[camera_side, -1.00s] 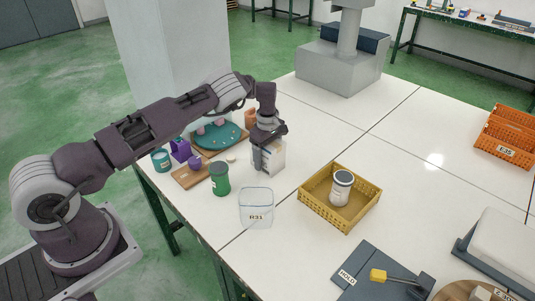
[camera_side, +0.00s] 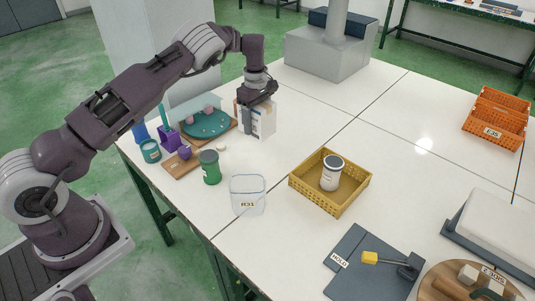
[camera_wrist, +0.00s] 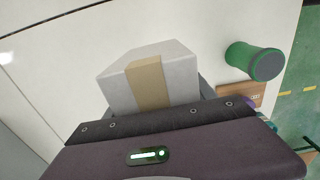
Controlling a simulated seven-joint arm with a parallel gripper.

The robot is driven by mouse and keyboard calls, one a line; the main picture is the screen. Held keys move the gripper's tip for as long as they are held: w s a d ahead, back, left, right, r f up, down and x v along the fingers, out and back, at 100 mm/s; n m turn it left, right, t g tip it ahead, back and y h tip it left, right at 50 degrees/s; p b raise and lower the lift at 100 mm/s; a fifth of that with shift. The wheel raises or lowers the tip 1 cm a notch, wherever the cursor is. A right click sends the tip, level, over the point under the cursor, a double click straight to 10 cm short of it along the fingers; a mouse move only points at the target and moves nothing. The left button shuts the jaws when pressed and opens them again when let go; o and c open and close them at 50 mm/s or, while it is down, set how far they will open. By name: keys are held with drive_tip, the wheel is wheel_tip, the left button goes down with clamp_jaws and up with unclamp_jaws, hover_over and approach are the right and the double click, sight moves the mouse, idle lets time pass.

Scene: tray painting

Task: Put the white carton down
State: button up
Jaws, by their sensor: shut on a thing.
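The white carton (camera_side: 265,121) is upright in my gripper (camera_side: 250,118), right of the teal turntable in the side view. In the wrist view the carton (camera_wrist: 180,72) shows its top with a tan tape strip. My gripper is shut on the carton, with the fingers along its sides, partly hidden by the carton and the gripper body. The carton's lower edge appears near or above the white table (camera_side: 290,240); I cannot tell whether it touches.
The teal turntable (camera_side: 208,125) stands close left of the carton. A green jar (camera_side: 210,168), a clear R31 container (camera_side: 248,196) and a yellow basket (camera_side: 343,204) holding a lidded jar (camera_side: 332,172) stand nearer the camera. The table right of the carton is clear.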

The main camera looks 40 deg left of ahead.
drive_tip(key=shift+r, duration=0.3)
drive_tip(key=s+d+m, duration=0.1)
drive_tip(key=s+d, duration=0.2)
drive_tip(key=d, duration=0.7)
drive_tip(key=s+d+m, duration=0.1)
drive_tip(key=s+d, duration=0.2)
drive_tip(key=d, duration=0.8)
drive_tip(key=s+d+m, duration=0.3)
drive_tip(key=s+d, duration=1)
drive_tip(key=s, duration=0.1)
wheel_tip(320, 180, down, 10)
drive_tip(key=shift+r, duration=0.1)
drive_tip(key=o, duration=1.7)
